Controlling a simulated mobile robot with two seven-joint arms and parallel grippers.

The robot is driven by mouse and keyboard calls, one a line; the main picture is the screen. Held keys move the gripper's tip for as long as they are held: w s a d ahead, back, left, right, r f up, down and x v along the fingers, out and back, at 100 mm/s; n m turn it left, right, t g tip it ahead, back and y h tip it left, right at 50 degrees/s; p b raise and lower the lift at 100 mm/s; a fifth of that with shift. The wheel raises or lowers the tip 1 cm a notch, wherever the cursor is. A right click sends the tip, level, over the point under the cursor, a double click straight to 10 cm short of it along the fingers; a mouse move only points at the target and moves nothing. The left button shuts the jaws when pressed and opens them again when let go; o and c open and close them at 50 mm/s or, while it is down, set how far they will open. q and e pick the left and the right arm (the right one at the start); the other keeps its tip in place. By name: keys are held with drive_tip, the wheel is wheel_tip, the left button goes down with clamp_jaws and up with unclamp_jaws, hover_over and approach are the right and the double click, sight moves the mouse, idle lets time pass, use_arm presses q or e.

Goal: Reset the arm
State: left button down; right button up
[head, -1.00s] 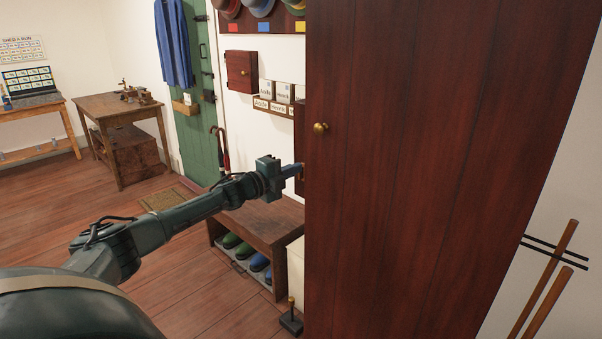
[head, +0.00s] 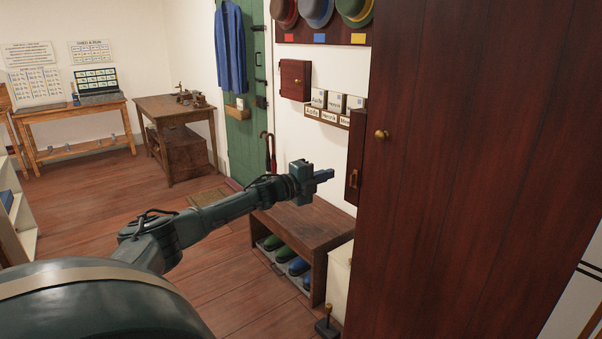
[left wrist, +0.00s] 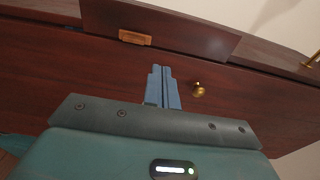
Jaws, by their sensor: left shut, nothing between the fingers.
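My left arm reaches in from the left in the head view. Its gripper (head: 324,175) is shut and empty, held in the air above the wooden bench (head: 318,222), to the left of the tall dark red cabinet (head: 440,200). In the left wrist view the blue fingers (left wrist: 163,88) lie together with nothing between them. Beyond them a brass knob (left wrist: 198,89) and a wooden handle (left wrist: 135,37) show on dark red wood. My right gripper is not in view.
Green and blue shoes (head: 287,255) stand under the bench. A dark stand with a brass top (head: 327,325) is on the floor by the cabinet. A small wall cabinet (head: 295,80) and a card rack (head: 330,116) hang behind. The floor at left (head: 100,205) is open.

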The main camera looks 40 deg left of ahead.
use_arm(q)
drive_tip(key=a+b, duration=0.2)
drive_tip(key=a, duration=0.5)
drive_tip(key=shift+a+f, duration=0.15)
drive_tip(key=shift+f, duration=0.2)
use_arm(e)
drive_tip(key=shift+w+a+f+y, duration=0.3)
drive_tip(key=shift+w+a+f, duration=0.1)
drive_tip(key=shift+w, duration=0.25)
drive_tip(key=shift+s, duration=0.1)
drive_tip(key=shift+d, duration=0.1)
